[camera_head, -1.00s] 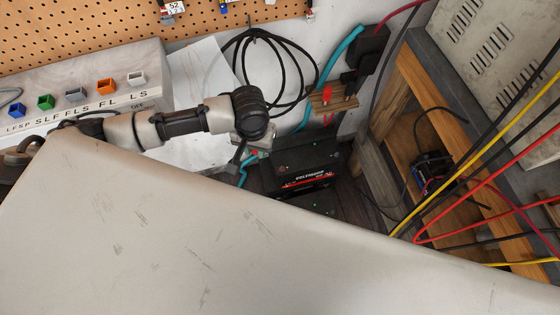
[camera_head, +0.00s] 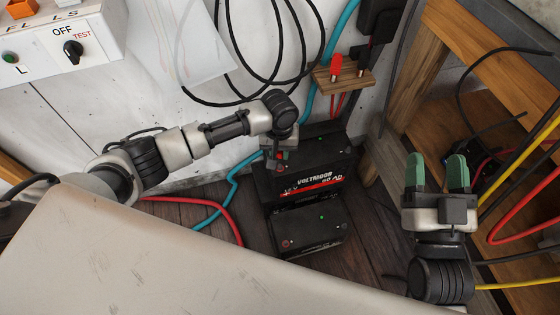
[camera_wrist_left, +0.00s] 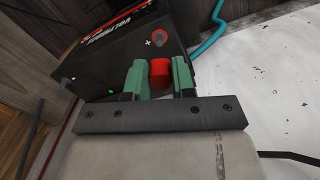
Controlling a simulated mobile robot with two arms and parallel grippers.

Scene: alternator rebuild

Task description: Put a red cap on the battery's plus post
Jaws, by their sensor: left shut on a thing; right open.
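My left gripper (camera_head: 279,155) is at the left end of the upper black battery (camera_head: 318,172). In the left wrist view its green fingers (camera_wrist_left: 158,76) are shut on a red cap (camera_wrist_left: 161,70). The battery (camera_wrist_left: 110,55) fills the upper left of that view. My right gripper (camera_head: 437,172) is open and empty at the right, away from the battery.
A second black battery (camera_head: 312,228) sits below and in front of the upper one. A wooden shelf (camera_head: 345,79) with a red piece (camera_head: 336,65) is on the wall above. A wooden bench frame (camera_head: 425,75) and loose cables bound the right side.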

